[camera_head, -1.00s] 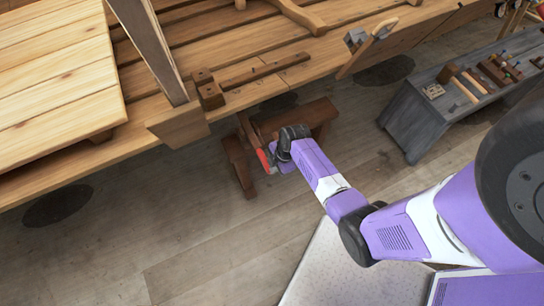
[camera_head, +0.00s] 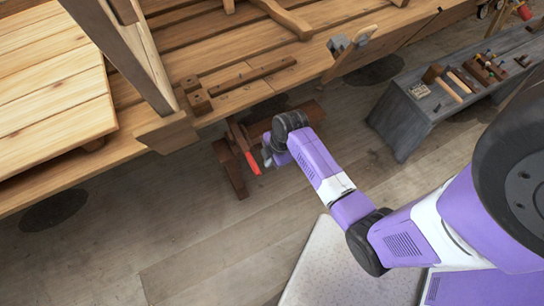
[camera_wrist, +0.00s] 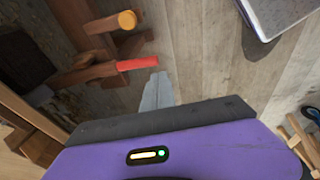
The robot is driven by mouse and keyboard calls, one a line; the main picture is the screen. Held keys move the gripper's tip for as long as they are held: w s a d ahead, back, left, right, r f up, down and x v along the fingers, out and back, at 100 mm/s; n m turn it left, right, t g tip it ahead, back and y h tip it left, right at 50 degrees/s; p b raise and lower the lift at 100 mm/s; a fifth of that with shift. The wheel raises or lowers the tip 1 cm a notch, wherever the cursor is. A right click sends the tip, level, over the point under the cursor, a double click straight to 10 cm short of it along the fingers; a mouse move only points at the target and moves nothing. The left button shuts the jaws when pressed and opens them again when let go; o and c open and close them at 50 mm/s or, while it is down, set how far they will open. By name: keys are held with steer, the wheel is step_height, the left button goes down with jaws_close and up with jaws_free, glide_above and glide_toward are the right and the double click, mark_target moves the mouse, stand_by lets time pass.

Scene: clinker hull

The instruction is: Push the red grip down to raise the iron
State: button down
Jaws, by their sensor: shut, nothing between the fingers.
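The red grip (camera_head: 249,161) is the end of a wooden lever on a brown trestle (camera_head: 230,168) beside the hull. In the wrist view the red grip (camera_wrist: 137,63) points right, with its free end just beyond my fingertips. My gripper (camera_head: 266,158) is shut and empty, right beside the grip in the head view. In the wrist view my gripper (camera_wrist: 157,76) shows as grey fingers pressed together, with a small gap in the picture to the grip. Whether they touch is unclear. I cannot make out the iron; the lever's far end is partly hidden.
The planked hull (camera_head: 165,125) overhangs the trestle. A yellow-ended wooden rod (camera_wrist: 127,19) stands near the grip in the wrist view. A grey bench (camera_head: 410,120) with several tools stands at the right. Plank floor (camera_head: 200,240) in front is clear.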

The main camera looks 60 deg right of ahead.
steer(key=shift+v, duration=1.45)
